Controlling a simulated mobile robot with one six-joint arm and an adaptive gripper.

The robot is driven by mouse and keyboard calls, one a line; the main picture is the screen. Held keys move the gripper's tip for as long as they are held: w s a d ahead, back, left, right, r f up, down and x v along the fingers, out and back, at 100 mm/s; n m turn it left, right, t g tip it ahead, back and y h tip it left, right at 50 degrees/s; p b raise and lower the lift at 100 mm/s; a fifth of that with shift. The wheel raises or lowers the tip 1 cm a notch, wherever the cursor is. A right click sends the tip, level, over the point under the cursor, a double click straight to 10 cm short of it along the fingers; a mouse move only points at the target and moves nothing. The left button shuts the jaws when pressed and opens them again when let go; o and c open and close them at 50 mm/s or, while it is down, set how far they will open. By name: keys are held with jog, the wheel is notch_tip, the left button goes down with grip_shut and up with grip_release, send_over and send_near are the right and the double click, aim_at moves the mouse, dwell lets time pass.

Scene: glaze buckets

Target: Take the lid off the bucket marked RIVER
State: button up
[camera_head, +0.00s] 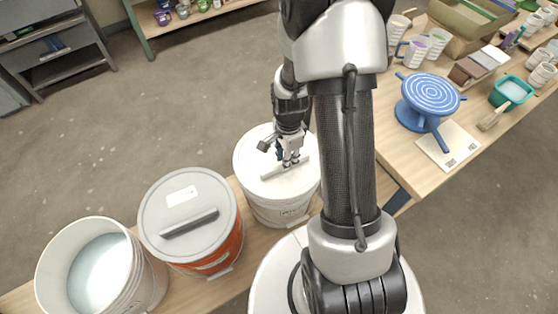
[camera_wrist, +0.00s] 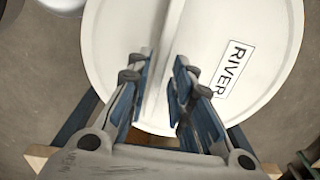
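The RIVER bucket (camera_head: 275,211) is white and stands upright in the middle of the head view. Its pale round lid (camera_head: 254,158) is on it, with a raised bar handle (camera_head: 272,172) across the top. In the wrist view the lid (camera_wrist: 112,35) carries a white label reading RIVER (camera_wrist: 228,69). The handle (camera_wrist: 165,45) runs between my fingers. My gripper (camera_head: 290,161) is low over the lid, its fingertips on either side of the handle. In the wrist view my gripper (camera_wrist: 164,68) looks partly open, with narrow gaps beside the handle; contact is hard to judge.
An orange bucket (camera_head: 225,255) with a grey lid (camera_head: 165,215) stands close to the left. An open white bucket (camera_head: 143,290) with pale contents is farther left. A wooden table (camera_head: 395,150) at right holds a blue banding wheel (camera_head: 428,95) and several mugs.

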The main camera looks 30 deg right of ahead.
jog(key=shift+f, duration=1.25)
jog(key=shift+f+b, duration=0.1)
jog(key=shift+b, duration=0.2)
grip_shut()
